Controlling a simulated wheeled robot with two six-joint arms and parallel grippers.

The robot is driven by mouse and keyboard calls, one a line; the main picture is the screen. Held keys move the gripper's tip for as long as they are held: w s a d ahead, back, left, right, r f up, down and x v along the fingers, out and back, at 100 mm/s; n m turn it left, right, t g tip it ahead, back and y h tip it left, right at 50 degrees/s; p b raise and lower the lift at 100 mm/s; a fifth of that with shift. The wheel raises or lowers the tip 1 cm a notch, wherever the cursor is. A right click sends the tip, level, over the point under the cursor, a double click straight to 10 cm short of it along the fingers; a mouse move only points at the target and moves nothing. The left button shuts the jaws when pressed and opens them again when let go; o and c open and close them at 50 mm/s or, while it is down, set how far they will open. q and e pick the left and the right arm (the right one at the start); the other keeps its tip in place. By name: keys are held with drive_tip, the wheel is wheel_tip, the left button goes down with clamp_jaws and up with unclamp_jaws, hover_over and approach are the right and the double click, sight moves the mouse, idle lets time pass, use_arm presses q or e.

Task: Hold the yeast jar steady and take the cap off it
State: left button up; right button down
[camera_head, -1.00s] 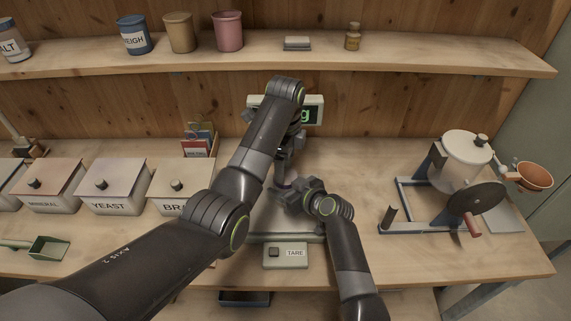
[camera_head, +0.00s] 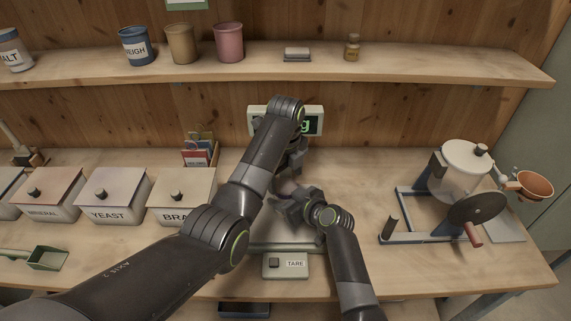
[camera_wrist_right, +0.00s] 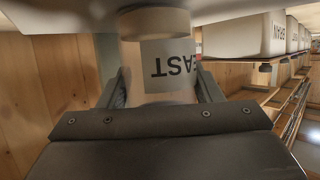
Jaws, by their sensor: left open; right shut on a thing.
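The yeast jar (camera_wrist_right: 168,85) is between the two fingers of my right gripper (camera_wrist_right: 160,92) in the right wrist view. Its label shows "EAST" upside down, with the first letter out of sight. My right gripper is shut on the jar. In the head view, my right gripper (camera_head: 292,203) is above the scale plate. My left gripper (camera_head: 293,157) is open, just beyond it and in front of the scale display. The left arm hides most of its fingers. I cannot make out the cap clearly, or whether the left fingers touch it.
The scale display (camera_head: 313,120) stands behind my grippers, and the TARE box (camera_head: 285,266) in front. Lidded bins, including the yeast bin (camera_head: 112,193), line the left. A hand-cranked mill (camera_head: 465,185) stands right. A shelf (camera_head: 390,66) runs above. The bench between scale and mill is clear.

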use_arm(q)
drive_tip(key=shift+f, duration=1.3)
drive_tip(key=c, duration=1)
drive_tip(key=n, duration=0.6)
drive_tip(key=shift+n, duration=0.4)
